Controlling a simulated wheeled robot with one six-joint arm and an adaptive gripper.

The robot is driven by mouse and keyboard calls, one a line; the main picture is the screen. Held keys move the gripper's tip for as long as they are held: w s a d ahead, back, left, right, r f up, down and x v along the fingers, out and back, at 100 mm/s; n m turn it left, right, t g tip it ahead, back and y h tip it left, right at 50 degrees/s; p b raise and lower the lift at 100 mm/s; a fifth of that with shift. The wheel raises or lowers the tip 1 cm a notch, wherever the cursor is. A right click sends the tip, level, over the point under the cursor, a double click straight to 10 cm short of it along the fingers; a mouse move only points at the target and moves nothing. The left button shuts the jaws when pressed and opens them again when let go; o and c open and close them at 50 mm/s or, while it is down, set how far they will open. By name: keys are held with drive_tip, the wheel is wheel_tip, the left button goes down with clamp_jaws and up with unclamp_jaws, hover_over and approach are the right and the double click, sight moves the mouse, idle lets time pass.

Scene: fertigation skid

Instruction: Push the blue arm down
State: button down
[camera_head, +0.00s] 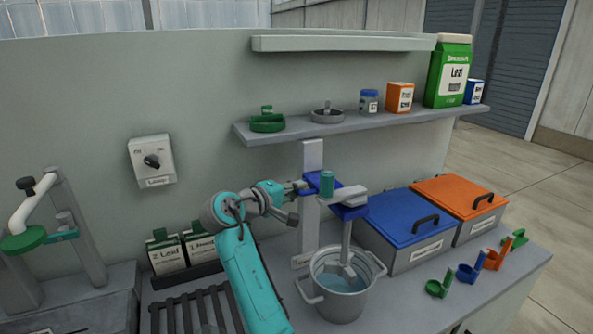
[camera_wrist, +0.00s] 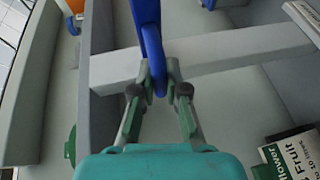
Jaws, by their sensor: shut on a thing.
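The blue arm (camera_head: 313,188) sits on an upright grey post (camera_head: 311,160) behind a grey bucket (camera_head: 341,296). A grey head with a blue underside (camera_head: 349,211) stands out over the bucket, and a pale shaft (camera_head: 346,243) runs from it down into the bucket. My gripper (camera_head: 300,187) reaches the blue arm from the left. In the wrist view my gripper (camera_wrist: 159,84) is shut on the end of the blue arm (camera_wrist: 151,40), a curved blue bar between the fingers. The bar's far end leaves the picture at the top.
A shelf (camera_head: 350,124) with jars and boxes hangs above. Blue (camera_head: 400,213) and orange (camera_head: 458,192) lidded bins stand right of the bucket. Several small coloured scoops (camera_head: 467,274) lie at the front right. Seed packets (camera_head: 166,254) and a slatted rack (camera_head: 190,311) are at left.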

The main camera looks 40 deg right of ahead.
wheel_tip(320, 180, down, 10)
idle(0.3)
drive_tip(key=shift+f, duration=0.1)
drive_tip(key=c, duration=1.2)
unclamp_jaws()
drive_tip(key=v, duration=1.2)
